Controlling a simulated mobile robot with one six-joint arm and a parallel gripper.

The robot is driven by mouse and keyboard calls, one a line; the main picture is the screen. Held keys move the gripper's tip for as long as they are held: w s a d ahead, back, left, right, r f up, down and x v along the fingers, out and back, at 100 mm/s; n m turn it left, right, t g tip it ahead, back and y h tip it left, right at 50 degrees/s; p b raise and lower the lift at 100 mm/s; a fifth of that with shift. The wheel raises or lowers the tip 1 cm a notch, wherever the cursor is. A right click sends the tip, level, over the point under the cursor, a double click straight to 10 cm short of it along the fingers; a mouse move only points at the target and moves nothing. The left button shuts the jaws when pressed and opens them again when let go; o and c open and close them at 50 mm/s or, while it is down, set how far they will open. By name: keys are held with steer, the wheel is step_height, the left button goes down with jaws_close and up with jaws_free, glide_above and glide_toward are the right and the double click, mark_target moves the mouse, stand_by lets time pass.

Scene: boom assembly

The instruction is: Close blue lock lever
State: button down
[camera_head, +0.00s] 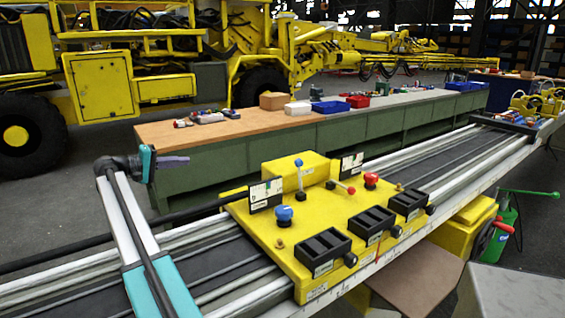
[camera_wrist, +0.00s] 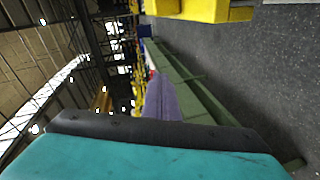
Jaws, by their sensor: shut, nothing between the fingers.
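A yellow panel block (camera_head: 318,276) sits on the rails in the head view. A lever with a blue ball top (camera_head: 299,163) stands upright against the raised yellow box at the panel's back. A lever with a red ball end (camera_head: 350,190) lies tilted to its right.
A red knob (camera_head: 371,179) and several black switch blocks (camera_head: 372,222) stand on the panel. A long green workbench (camera_head: 300,150) with boxes runs behind the rails. The air between my gripper and the panel looks clear.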

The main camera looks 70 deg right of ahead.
mark_target(300, 176)
steer(key=s+d+r+m+g+y, duration=0.1)
steer(key=s+d, duration=0.5)
steer(key=s, duration=0.6)
steer(key=s+d+r+m+g+y+b, duration=0.1)
steer(key=s+d+m+g+y, duration=0.2)
steer(key=s, duration=0.9)
steer(key=d+g, duration=0.3)
steer(key=shift+m+y, duration=0.3)
steer(key=shift+d, duration=0.2)
steer(key=x, duration=0.3)
steer(key=p+x, duration=0.1)
steer(key=x, duration=0.6)
steer(key=shift+s+a, duration=0.15)
steer(key=shift+a, duration=0.15)
steer(key=shift+s+a+f+p, duration=0.15)
steer(key=shift+s+a+p, duration=0.1)
steer(key=shift+s+a, duration=0.4)
steer(key=shift+s+a+f+p, duration=0.15)
steer(key=shift+s+a+p, duration=0.05)
steer(key=shift+s+a, duration=0.4)
steer(key=shift+s, duration=0.1)
